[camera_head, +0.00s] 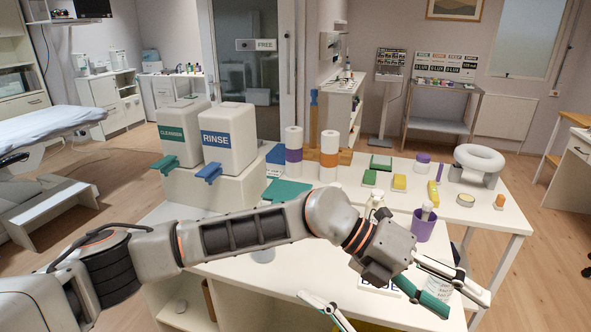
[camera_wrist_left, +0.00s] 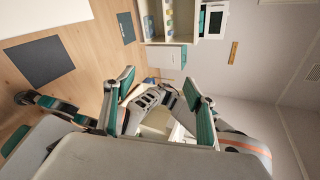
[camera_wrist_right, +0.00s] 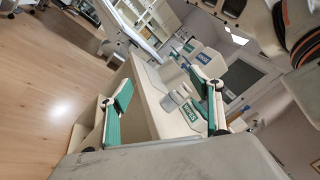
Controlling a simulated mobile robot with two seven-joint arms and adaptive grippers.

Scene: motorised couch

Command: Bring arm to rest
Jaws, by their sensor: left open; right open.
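My left arm crosses the head view from the left, over the front of the white table (camera_head: 225,262). Its gripper (camera_head: 392,308) hangs over the table's front part, fingers spread and nothing between them. In the left wrist view the left gripper's green-padded fingers (camera_wrist_left: 157,88) stand apart and empty. The padded couch (camera_head: 45,128) stands at the far left of the head view, away from the left gripper.
CLEANSER (camera_head: 178,130) and RINSE (camera_head: 228,138) dispensers stand on the table behind my left arm. A purple cup (camera_head: 423,226) is close behind the left gripper. A white ring (camera_head: 479,159) and several small coloured items are farther back. Open floor (camera_head: 110,185) lies between couch and table.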

